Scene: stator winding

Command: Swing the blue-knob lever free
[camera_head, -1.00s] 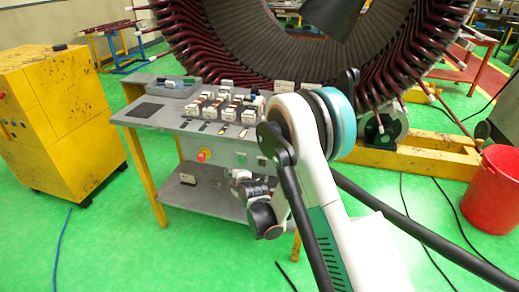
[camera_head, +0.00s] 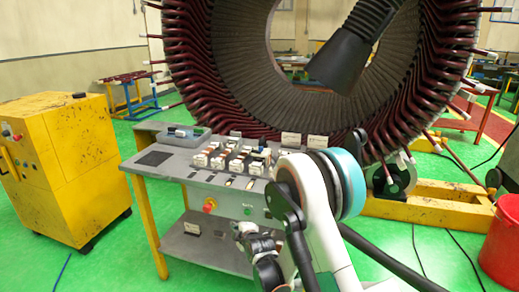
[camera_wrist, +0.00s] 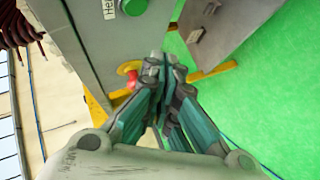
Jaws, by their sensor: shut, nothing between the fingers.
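My gripper (camera_wrist: 168,75) is shut and empty in the wrist view, its fingertips together in front of the grey control panel (camera_wrist: 100,50) of the bench. In the head view my gripper (camera_head: 245,232) is small, low and partly hidden by my own arm, at the front of the bench. I cannot make out a lever with a blue knob for certain in either view.
The bench (camera_head: 155,185) has a red knob (camera_head: 209,205), a green button (camera_head: 248,212) and a lower shelf (camera_head: 195,250). A large stator (camera_head: 190,70) stands behind it. A yellow cabinet (camera_head: 70,150) is at left, a red bucket (camera_head: 500,245) at right. Cables cross the green floor.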

